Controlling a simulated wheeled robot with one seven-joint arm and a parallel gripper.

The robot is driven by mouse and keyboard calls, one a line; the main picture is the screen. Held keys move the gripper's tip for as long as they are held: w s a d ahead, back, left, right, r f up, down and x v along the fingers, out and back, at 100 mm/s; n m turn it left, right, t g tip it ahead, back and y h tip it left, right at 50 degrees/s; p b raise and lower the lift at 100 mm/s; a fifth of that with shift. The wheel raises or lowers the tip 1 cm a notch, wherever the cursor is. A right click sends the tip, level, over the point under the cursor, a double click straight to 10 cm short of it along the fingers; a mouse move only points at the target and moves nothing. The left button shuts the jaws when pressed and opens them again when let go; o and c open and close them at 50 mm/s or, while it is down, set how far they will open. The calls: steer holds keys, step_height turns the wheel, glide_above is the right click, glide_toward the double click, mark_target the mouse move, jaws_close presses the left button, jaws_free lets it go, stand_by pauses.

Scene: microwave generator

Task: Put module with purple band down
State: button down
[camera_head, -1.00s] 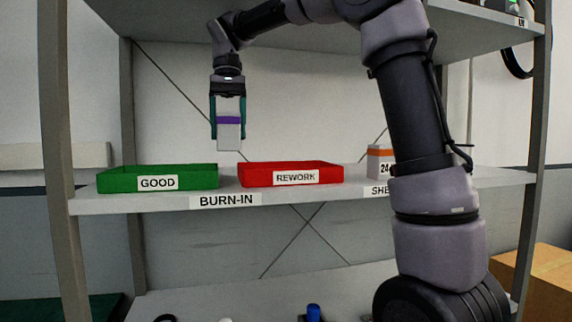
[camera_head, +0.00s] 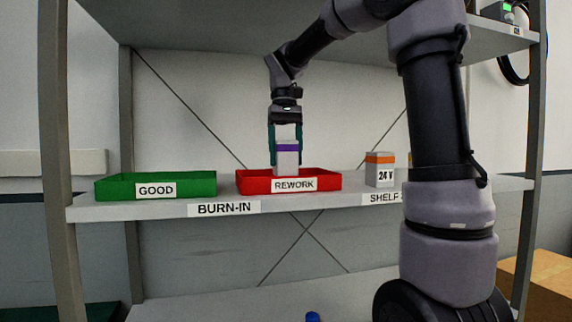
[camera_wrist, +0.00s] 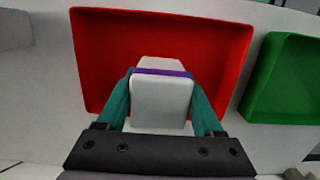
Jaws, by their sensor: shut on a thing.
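The module with the purple band (camera_head: 287,160) is a light grey block held upright between the teal fingers of my gripper (camera_head: 286,148). Its lower end is at the red REWORK tray (camera_head: 328,182), behind the tray's front wall; whether it touches the tray floor I cannot tell. In the wrist view the module (camera_wrist: 160,100) shows between both fingers, with the red tray (camera_wrist: 215,50) around it. The green GOOD tray (camera_head: 200,186) stands to the left in the head view and looks empty; it also shows in the wrist view (camera_wrist: 285,85).
A grey block with an orange band, marked 24 V (camera_head: 380,172), stands on the shelf (camera_head: 225,208) right of the red tray. An upper shelf (camera_head: 200,25) hangs above my arm.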

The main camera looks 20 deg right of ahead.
steer(key=shift+f, duration=1.15)
steer(key=shift+c, duration=0.2)
jaws_free()
steer(key=shift+f, duration=0.1)
steer(key=r, duration=0.5)
steer(key=w+r, duration=0.1)
steer(key=r, duration=0.1)
steer(key=shift+r, duration=0.35)
